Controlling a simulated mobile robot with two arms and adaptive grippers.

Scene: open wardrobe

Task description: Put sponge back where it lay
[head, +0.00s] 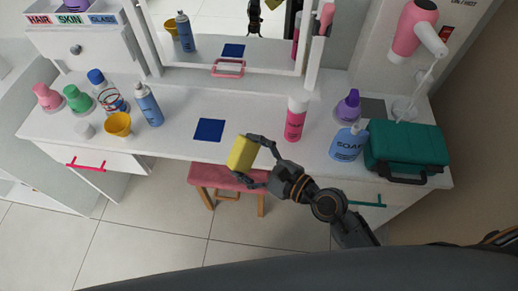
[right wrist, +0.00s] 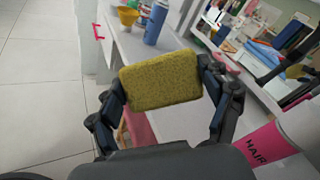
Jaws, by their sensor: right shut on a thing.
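The yellow sponge (head: 242,154) is held between the fingers of my right gripper (head: 259,161), above the front edge of the white vanity table near its middle. In the right wrist view the sponge (right wrist: 161,80) fills the space between both fingers of the right gripper (right wrist: 163,88). A flat dark blue square (head: 209,130) lies on the tabletop, behind and to the left of the sponge, with nothing on it. My left gripper is not in view.
A pink bottle (head: 295,119) stands right of the sponge. A blue spray can (head: 148,105) and yellow cup (head: 118,125) stand left. A soap bottle (head: 348,143) and green case (head: 406,148) are at the right. A pink stool (head: 227,178) is below the table edge.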

